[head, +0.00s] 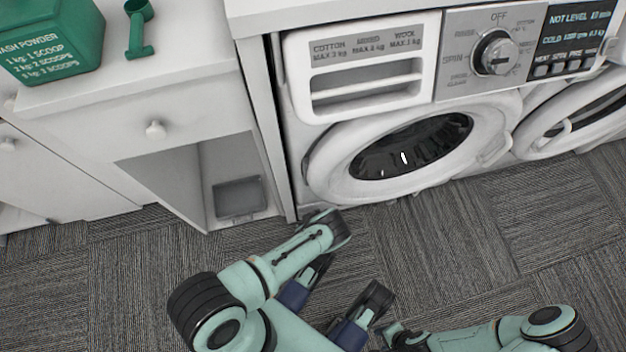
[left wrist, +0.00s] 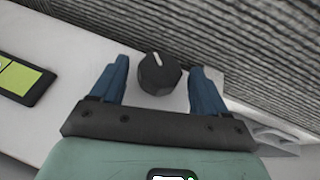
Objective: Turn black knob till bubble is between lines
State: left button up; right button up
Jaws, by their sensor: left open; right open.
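The black knob (left wrist: 159,76) has a white mark on its top and sits on a pale surface in the left wrist view. My left gripper (left wrist: 160,66) is open, with one blue finger on each side of the knob; I cannot tell whether they touch it. A yellow-green level vial (left wrist: 22,80) in a dark frame is cut by the left edge; I cannot make out its bubble. In the head view my left arm hides the knob. My right gripper (head: 347,283) is open and empty above the carpet.
The washing machine (head: 405,155) has its door shut and its display (head: 575,30) reads "NOT LEVEL". A second round door stands at right. A white cabinet (head: 150,95) at left carries a green powder box (head: 50,40) and a scoop (head: 138,28). Carpet is clear at right.

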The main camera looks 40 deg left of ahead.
pick_arm(q)
jog(key=shift+f, duration=0.1)
jog(key=c, duration=1)
jog(key=shift+w, duration=0.1)
jog(key=shift+w+d+m+g+y, duration=0.1)
jog(key=shift+d+m+g+y, duration=0.1)
jog(key=shift+g+y, duration=0.35)
jog(key=shift+w+d+m+g+y, duration=0.1)
jog(key=shift+m+g+y, duration=0.1)
jog(key=shift+g+y, duration=0.35)
jog(key=shift+w+m+g+y, duration=0.1)
jog(key=shift+m+g+y, duration=0.2)
jog(key=shift+g+y, duration=0.75)
jog(key=shift+g, duration=0.35)
